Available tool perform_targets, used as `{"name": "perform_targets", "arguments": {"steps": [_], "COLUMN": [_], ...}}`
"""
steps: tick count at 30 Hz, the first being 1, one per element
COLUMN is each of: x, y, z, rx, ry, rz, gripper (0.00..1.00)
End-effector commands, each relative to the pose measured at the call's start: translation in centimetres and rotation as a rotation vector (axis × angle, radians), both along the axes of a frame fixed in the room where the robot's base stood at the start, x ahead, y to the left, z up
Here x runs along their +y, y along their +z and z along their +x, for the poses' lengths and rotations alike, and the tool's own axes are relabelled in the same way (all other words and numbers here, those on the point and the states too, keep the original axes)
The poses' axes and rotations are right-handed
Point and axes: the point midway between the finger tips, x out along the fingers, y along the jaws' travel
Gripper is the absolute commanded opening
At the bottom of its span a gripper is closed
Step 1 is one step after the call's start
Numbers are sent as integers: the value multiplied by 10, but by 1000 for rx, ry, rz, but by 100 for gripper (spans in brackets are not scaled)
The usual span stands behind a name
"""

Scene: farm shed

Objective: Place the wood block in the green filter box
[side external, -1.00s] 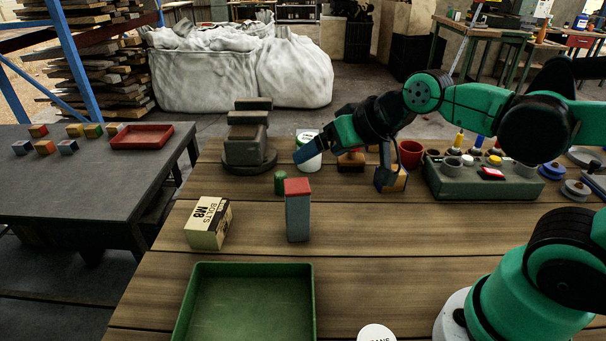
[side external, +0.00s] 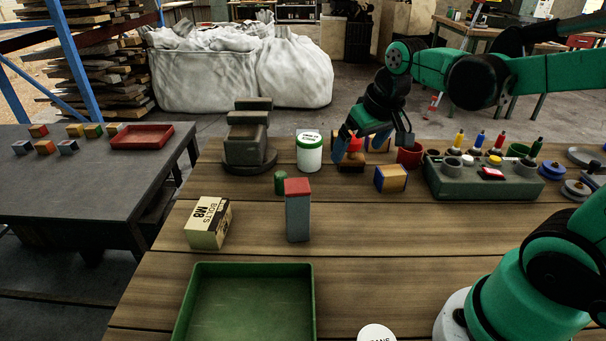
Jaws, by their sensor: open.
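The wood block (side external: 391,179), pale wood with a dark blue face, rests on the wooden bench right of centre. My gripper (side external: 373,143) is open, pointing down, just behind and above the block and apart from it in the picture. Its fingers are close to a red-knobbed item with a brown base (side external: 351,165); I cannot tell if they touch it. The green box (side external: 308,300), a shallow open tray, sits at the front left of the bench; its floor looks empty and its near edge is cut off.
A white tub (side external: 309,153), red cup (side external: 410,156) and green tool holder (side external: 485,183) are nearby. Bench front centre is mostly clear.

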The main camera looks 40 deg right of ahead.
Motion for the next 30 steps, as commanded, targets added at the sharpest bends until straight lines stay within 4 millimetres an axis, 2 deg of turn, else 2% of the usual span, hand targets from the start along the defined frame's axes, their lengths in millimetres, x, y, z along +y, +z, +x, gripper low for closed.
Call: {"name": "perform_targets", "arguments": {"steps": [1, 6, 9, 13, 18, 30], "x": [-18, -76, -105, -132, -145, -145], "y": [-4, -28, -46, -65, -79, -127], "z": [7, 19, 19, 14, 11, 11], "rx": [41, 185, 255, 317, 351, 352], "ry": [-51, -203, -278, -346, -380, -380], "rz": [11, 65, 100, 138, 161, 161], "gripper": [100, 100, 100, 100, 100, 100]}}
